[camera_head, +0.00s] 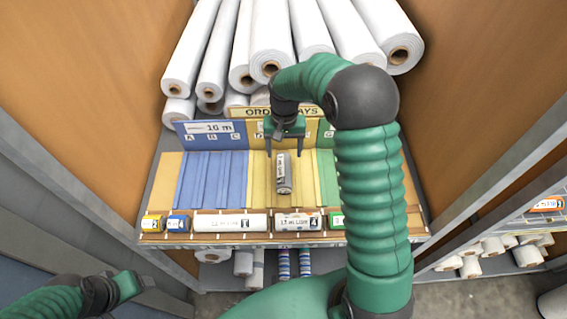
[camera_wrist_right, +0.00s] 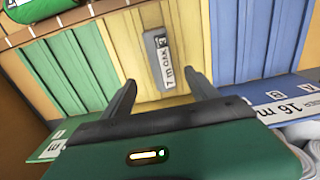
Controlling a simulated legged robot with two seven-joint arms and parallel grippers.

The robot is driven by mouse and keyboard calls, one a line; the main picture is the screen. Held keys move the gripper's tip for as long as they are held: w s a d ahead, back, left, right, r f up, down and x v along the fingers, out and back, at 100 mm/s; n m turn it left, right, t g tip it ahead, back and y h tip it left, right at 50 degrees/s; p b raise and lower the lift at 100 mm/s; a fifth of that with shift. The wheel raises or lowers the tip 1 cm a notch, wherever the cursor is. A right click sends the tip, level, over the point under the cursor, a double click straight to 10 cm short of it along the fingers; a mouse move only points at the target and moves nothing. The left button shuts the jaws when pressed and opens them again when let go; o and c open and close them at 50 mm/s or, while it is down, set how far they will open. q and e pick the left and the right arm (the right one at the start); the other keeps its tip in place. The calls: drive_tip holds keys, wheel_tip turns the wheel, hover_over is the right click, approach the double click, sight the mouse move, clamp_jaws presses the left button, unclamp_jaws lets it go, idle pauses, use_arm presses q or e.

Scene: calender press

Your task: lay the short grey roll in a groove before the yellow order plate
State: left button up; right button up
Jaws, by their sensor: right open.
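The short grey roll (camera_head: 283,174) lies on the yellow grooved section (camera_head: 260,190), lengthwise along the grooves, in front of the yellow order plate (camera_head: 257,133). My arm hides part of the yellow plate. My left gripper (camera_head: 126,287) is at the lower left, away from the trays; its jaws do not show clearly.
Several labelled rolls, including a long white one (camera_head: 230,223), line the front rack. Large white rolls (camera_head: 270,40) are stacked behind.

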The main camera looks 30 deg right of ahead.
drive_tip(key=s+a+n+t+b, duration=0.1)
drive_tip(key=s+a+n, duration=0.1)
drive_tip(key=s+a, duration=0.2)
drive_tip(key=s+a+f+n+b, duration=0.1)
drive_tip(key=s+a+n, duration=0.1)
drive_tip(key=s, duration=0.4)
drive_tip(key=s+a+f+n+t+b, duration=0.1)
drive_tip(key=s+a+n, duration=0.1)
drive_tip(key=s+a, duration=0.3)
drive_tip(key=shift+s+a+f+t+b, duration=0.15)
drive_tip(key=shift+s+a+t+b, duration=0.15)
drive_tip(key=shift+s+a+b, duration=0.1)
drive_tip(key=shift+f, duration=0.15)
drive_tip(key=shift+s+a, duration=0.1)
drive_tip(key=shift+a, duration=0.05)
drive_tip(key=shift+a, duration=0.1)
